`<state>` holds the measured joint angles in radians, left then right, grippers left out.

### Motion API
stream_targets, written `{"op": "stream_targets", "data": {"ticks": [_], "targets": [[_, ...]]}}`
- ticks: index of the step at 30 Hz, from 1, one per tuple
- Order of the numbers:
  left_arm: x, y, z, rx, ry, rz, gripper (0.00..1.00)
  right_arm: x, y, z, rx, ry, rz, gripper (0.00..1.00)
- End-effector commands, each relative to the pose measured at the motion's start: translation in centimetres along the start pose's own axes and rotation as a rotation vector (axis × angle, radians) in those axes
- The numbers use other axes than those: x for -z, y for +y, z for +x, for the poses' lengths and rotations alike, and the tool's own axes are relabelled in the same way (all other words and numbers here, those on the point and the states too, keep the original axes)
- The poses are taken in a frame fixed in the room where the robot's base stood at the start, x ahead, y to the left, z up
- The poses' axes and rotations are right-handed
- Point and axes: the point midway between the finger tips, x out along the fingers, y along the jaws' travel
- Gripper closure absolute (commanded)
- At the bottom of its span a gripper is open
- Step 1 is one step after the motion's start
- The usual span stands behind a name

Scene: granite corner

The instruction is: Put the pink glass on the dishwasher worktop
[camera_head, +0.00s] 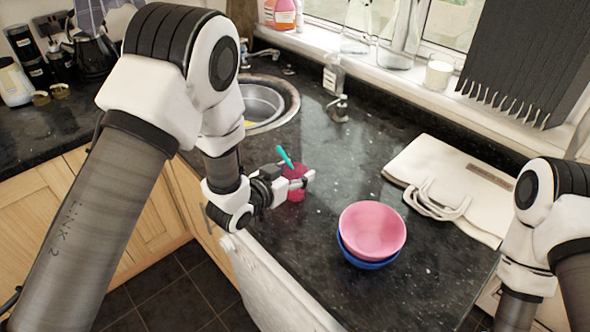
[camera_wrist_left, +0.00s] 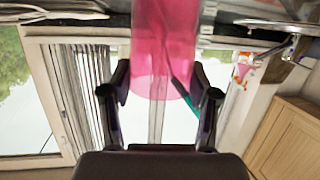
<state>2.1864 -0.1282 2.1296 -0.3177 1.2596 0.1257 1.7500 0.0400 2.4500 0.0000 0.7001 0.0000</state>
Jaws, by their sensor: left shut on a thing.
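The pink glass (camera_head: 297,190) is see-through, with a teal stick (camera_head: 284,157) rising from it. My left gripper (camera_head: 296,180) is shut on the glass over the front part of the dark speckled worktop (camera_head: 300,255). A white appliance front (camera_head: 262,275) shows below this edge. I cannot tell whether the glass touches the worktop. My right arm enters at the right; its gripper is out of view.
A pink bowl (camera_head: 372,230) is stacked in a blue bowl (camera_head: 368,263) right of the glass. A cream cloth bag (camera_head: 440,175) lies behind. A sink (camera_head: 265,100) and a soap bottle (camera_head: 334,73) are farther back. The worktop in front of the bowls is clear.

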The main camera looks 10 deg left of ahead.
Motion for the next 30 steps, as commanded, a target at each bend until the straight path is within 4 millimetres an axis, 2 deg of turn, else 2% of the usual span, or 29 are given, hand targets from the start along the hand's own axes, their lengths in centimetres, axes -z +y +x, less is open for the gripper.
{"op": "stream_targets", "data": {"ticks": [5, 6, 8, 20, 23, 30], "targets": [[-0.4, 0.0, 0.1, 0.0, 0.0, 0.0, 0.84, 0.0, 0.0, 0.4, 0.0, 0.0, 0.0, 0.62], [-0.4, 0.0, 0.1, 0.0, 0.0, 0.0, 0.36, 0.0, 0.0, 0.4, 0.0, 0.0, 0.0, 0.62], [-0.3, 0.0, 0.1, 0.0, 0.0, 0.0, 0.15, 0.0, 0.0, 0.3, 0.0, 0.0, 0.0, 0.62], [0.1, 0.0, -0.2, 0.0, 0.0, -0.001, 0.15, 0.0, 0.0, 0.0, 0.0, 0.0, 0.0, 0.62], [-0.2, -0.1, -1.6, 0.002, 0.0, -0.001, 0.15, 0.0, 0.0, 0.8, 0.0, 0.0, 0.0, 0.62], [-0.3, -0.1, -8.0, 0.003, 0.001, -0.005, 0.15, 0.0, 0.0, 2.6, 0.0, 0.0, 0.0, 0.62]]}}
